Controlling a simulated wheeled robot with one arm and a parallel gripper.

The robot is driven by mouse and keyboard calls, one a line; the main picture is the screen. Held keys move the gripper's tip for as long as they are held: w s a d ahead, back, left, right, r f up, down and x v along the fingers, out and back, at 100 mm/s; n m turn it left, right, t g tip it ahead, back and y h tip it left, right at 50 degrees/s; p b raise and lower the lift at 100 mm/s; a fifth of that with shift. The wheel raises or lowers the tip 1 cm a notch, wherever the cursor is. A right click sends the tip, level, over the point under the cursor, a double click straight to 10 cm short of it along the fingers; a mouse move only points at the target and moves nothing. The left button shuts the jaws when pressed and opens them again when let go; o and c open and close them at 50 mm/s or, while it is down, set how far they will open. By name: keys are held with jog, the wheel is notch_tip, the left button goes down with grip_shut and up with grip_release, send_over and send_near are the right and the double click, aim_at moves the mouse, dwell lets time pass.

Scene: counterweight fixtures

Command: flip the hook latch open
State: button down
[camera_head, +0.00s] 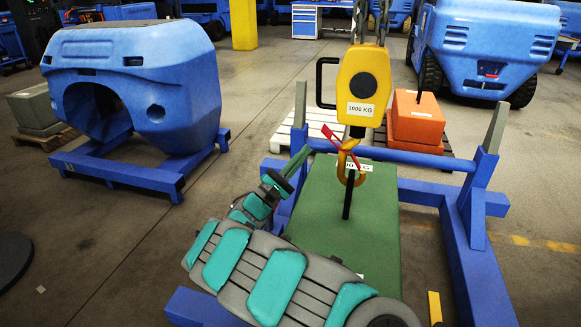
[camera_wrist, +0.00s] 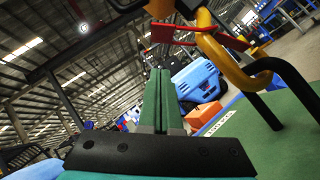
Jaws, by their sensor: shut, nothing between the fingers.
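The yellow-orange hook (camera_head: 345,177) hangs below the yellow hoist block (camera_head: 363,85). Its red latch (camera_head: 329,134) slants up and left from the hook; I cannot tell whether it is open. In the wrist view the hook (camera_wrist: 222,57) curves round the black handle, and the red latch (camera_wrist: 228,41) lies across its upper part. The black handle (camera_head: 347,200) rises from the green counterweight (camera_head: 325,213). My gripper (camera_head: 306,151) is left of the latch in the head view. In the wrist view its green fingers (camera_wrist: 160,72) are together, empty, and appear apart from the latch.
A blue frame (camera_head: 475,205) with upright posts surrounds the green counterweight. Orange weights (camera_head: 416,118) sit on a pallet behind. A large blue shell (camera_head: 140,80) stands at left and a blue vehicle (camera_head: 485,50) at back right.

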aim_at(327, 130)
jog(key=shift+w+d+r, duration=0.15)
jog(key=shift+d+r, duration=0.75)
jog(key=shift+r, duration=0.1)
jog(key=shift+w+d+r, duration=0.1)
jog(key=shift+d+r, duration=0.8)
jog(key=shift+r, duration=0.1)
jog(key=shift+r+m, duration=0.1)
jog(key=shift+m, duration=0.2)
